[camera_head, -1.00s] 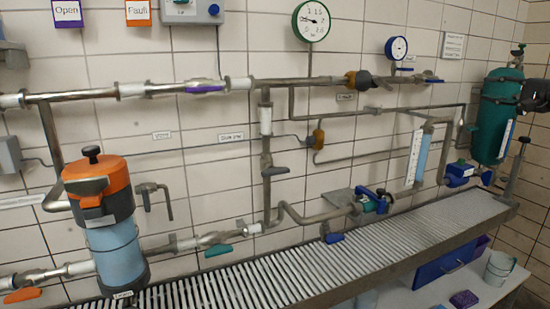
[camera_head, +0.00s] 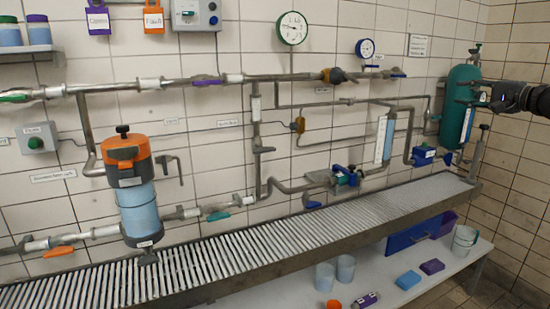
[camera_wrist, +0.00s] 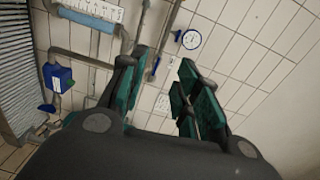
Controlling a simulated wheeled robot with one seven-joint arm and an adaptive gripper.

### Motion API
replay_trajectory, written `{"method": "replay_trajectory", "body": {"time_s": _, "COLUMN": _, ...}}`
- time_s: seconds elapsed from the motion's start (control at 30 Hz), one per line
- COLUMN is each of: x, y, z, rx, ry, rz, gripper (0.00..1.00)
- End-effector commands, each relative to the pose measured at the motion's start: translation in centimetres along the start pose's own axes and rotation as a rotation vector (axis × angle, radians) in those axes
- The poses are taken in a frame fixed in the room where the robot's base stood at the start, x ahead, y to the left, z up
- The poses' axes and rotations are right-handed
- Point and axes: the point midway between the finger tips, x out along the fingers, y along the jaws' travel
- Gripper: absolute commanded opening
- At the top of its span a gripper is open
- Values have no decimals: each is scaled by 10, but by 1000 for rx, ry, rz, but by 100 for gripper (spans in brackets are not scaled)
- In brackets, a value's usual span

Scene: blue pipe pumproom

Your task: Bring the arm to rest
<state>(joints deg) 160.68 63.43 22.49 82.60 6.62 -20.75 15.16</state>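My gripper (camera_head: 482,97) shows at the right edge of the head view, in front of the green tank (camera_head: 457,112). In the wrist view my gripper (camera_wrist: 163,88) has its two dark, teal-padded fingers spread well apart, with nothing between them. Behind the fingers are the tiled wall and a small blue-rimmed gauge (camera_wrist: 191,39). Most of my arm lies outside the head view.
Pipes with coloured valve handles run along the wall. An orange-topped blue filter housing (camera_head: 136,205) stands at left above the slatted channel (camera_head: 245,246). A blue box (camera_head: 424,154) sits right of the flow meter. Cups and blocks lie on the lower shelf (camera_head: 395,282).

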Motion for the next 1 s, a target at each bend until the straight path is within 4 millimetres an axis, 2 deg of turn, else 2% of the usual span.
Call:
{"method": "replay_trajectory", "body": {"time_s": 0.27, "x": 32, "y": 43, "z": 28, "rx": -36, "ry": -7, "rz": 91, "gripper": 32}}
{"method": "replay_trajectory", "body": {"time_s": 0.47, "x": 66, "y": 93, "z": 62, "rx": -78, "ry": -23, "rz": 186, "gripper": 32}}
{"method": "replay_trajectory", "body": {"time_s": 0.57, "x": 86, "y": 132, "z": 89, "rx": -109, "ry": -37, "rz": 256, "gripper": 32}}
{"method": "replay_trajectory", "body": {"time_s": 0.73, "x": 114, "y": 210, "z": 143, "rx": -174, "ry": -69, "rz": 386, "gripper": 32}}
{"method": "replay_trajectory", "body": {"time_s": 0.87, "x": 124, "y": 272, "z": 185, "rx": -223, "ry": -100, "rz": 482, "gripper": 32}}
{"method": "replay_trajectory", "body": {"time_s": 1.0, "x": 125, "y": 340, "z": 230, "rx": -279, "ry": -138, "rz": 582, "gripper": 32}}
